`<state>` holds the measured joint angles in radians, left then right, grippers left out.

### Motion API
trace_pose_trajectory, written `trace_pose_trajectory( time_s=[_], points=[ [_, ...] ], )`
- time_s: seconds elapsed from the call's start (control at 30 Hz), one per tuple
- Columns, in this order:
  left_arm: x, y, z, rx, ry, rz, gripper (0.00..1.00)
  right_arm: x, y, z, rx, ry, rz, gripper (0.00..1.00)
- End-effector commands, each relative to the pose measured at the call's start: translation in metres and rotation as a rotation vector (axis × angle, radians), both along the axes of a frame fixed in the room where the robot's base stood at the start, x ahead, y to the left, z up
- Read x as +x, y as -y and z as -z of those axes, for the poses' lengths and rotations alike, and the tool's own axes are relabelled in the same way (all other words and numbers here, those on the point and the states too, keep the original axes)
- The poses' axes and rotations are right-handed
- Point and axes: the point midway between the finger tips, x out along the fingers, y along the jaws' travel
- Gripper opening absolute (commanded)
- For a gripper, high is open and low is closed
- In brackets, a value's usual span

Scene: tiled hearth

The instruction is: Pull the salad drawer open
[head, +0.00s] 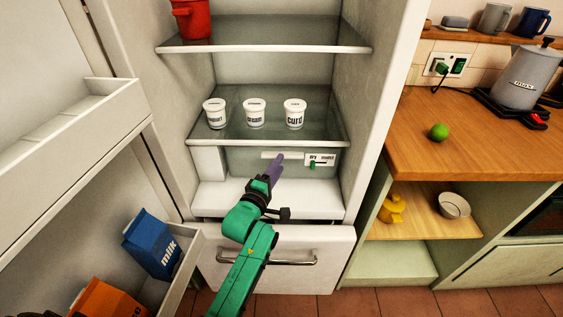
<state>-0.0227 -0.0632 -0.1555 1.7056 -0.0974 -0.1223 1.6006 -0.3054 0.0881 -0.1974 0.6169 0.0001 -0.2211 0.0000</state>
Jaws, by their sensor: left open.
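The salad drawer (243,165) is a pale see-through drawer under the lowest glass shelf in the fridge. It looks shut. A white grip strip (295,155) runs along its upper front, and a dry/moist slider label (320,159) sits to the right. My left gripper (276,166), with purple fingers on a green arm, is open in front of the drawer. Its fingertips overlap the grip strip in the picture; I cannot tell whether they touch it. The fingers hide part of the strip and drawer front. My right gripper is not in view.
White tubs (254,114) stand on the glass shelf above; a red pot (192,20) is higher up. The open fridge door at left holds a blue milk carton (152,244). A lower drawer with a metal handle (295,262) is below. A wooden counter (480,140) stands right.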

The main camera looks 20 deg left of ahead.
Motion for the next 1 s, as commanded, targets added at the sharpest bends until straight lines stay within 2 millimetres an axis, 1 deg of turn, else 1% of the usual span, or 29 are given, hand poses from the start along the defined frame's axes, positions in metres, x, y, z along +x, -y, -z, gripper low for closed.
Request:
trace_pose_trajectory(
  time_s=[0.03, 0.1, 0.17, 0.27, 0.43, 0.47, 0.5, 0.57, 1.0],
  points=[
    [0.011, 0.002, 0.000, -0.001, 0.002, 0.000, 0.45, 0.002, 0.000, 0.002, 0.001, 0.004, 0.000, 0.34],
    [0.021, 0.003, 0.000, -0.002, 0.002, 0.000, 0.45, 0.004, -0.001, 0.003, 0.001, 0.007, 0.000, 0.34],
    [0.026, 0.004, 0.000, -0.002, 0.002, 0.000, 0.45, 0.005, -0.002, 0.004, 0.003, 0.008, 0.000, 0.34],
    [0.029, 0.004, 0.000, -0.001, 0.000, 0.000, 0.45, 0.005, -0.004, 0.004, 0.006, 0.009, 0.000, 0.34],
    [0.029, 0.004, 0.000, -0.001, 0.000, 0.000, 0.45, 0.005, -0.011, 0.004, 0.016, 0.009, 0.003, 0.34],
    [0.029, 0.004, 0.000, -0.001, 0.000, 0.000, 0.37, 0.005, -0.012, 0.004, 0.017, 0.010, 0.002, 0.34],
    [0.029, 0.004, 0.000, -0.001, 0.000, 0.000, 0.22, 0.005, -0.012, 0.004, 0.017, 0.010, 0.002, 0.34],
    [0.029, 0.004, 0.000, -0.001, 0.000, 0.000, 0.00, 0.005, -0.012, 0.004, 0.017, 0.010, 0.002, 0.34],
    [0.028, 0.004, 0.000, -0.001, 0.000, 0.000, 0.00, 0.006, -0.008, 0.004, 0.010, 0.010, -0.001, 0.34]
  ],
)
